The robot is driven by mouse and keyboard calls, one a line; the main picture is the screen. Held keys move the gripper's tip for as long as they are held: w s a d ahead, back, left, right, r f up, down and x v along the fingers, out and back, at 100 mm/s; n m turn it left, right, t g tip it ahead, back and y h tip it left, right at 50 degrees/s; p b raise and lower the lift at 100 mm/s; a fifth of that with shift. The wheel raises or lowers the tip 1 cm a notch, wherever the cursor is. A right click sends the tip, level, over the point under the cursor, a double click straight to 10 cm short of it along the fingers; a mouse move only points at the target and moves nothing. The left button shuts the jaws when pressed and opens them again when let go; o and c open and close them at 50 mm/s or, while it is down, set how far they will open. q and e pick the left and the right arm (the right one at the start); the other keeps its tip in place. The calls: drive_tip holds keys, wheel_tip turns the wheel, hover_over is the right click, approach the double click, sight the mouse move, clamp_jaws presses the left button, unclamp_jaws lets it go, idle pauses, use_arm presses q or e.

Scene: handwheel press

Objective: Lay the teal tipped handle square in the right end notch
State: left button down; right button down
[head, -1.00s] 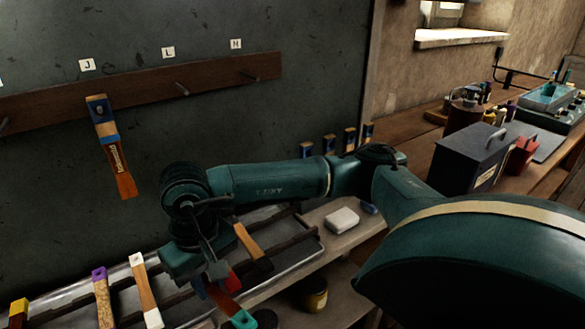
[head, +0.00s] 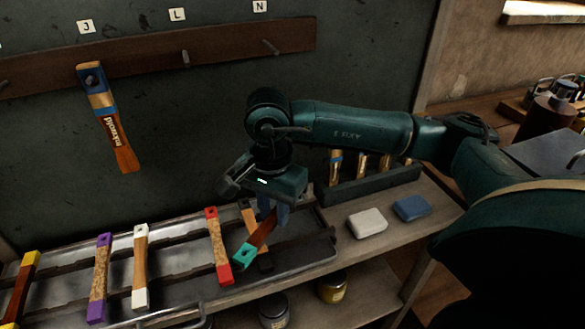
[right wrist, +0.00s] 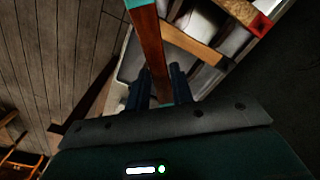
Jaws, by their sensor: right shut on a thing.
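The teal tipped handle (head: 262,233) has a red-brown body and a teal end at lower left. My right gripper (head: 273,214) is shut on it near its other end, over the right end of the notched rack (head: 318,244). The handle slants across a wooden handle with a black end (head: 264,262); whether they touch is unclear. In the right wrist view the teal tipped handle (right wrist: 150,50) runs up from between the fingers (right wrist: 160,92). The gripper hides part of the right end of the rack. My left gripper is not in view.
Red (head: 217,245), white (head: 141,265), purple (head: 99,280) and yellow (head: 22,290) tipped handles lie along the rack. A blue-topped handle (head: 108,118) hangs on the wall. A white block (head: 367,223) and a blue block (head: 411,209) lie right of the rack.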

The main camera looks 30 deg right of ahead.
drive_tip(key=m, duration=0.2)
drive_tip(key=r+m, duration=0.1)
drive_tip(key=m, duration=0.1)
drive_tip(key=d+m, duration=0.1)
drive_tip(key=m, duration=0.1)
drive_tip(key=shift+w+r, duration=0.2)
drive_tip(key=shift+w, duration=0.05)
drive_tip(key=m, duration=0.3)
drive_tip(key=d+r+m, duration=0.1)
drive_tip(key=m, duration=0.1)
drive_tip(key=shift+w+r+m+p, duration=0.1)
drive_tip(key=shift+w+m+p, duration=0.05)
drive_tip(key=shift+m+p, duration=0.15)
drive_tip(key=m, duration=0.2)
drive_tip(key=shift+w+d+r+m, duration=0.1)
drive_tip(key=shift+d+r+m, duration=0.1)
drive_tip(key=shift+r+m, duration=0.15)
drive_tip(key=m, duration=0.3)
drive_tip(key=d+r+m, duration=0.1)
drive_tip(key=m, duration=0.1)
drive_tip(key=shift+w+m, duration=0.1)
drive_tip(key=shift+m, duration=0.15)
drive_tip(key=m, duration=0.4)
drive_tip(key=d+r+m, duration=0.1)
drive_tip(key=m, duration=0.1)
drive_tip(key=shift+w+p, duration=0.15)
drive_tip(key=shift+p, duration=0.2)
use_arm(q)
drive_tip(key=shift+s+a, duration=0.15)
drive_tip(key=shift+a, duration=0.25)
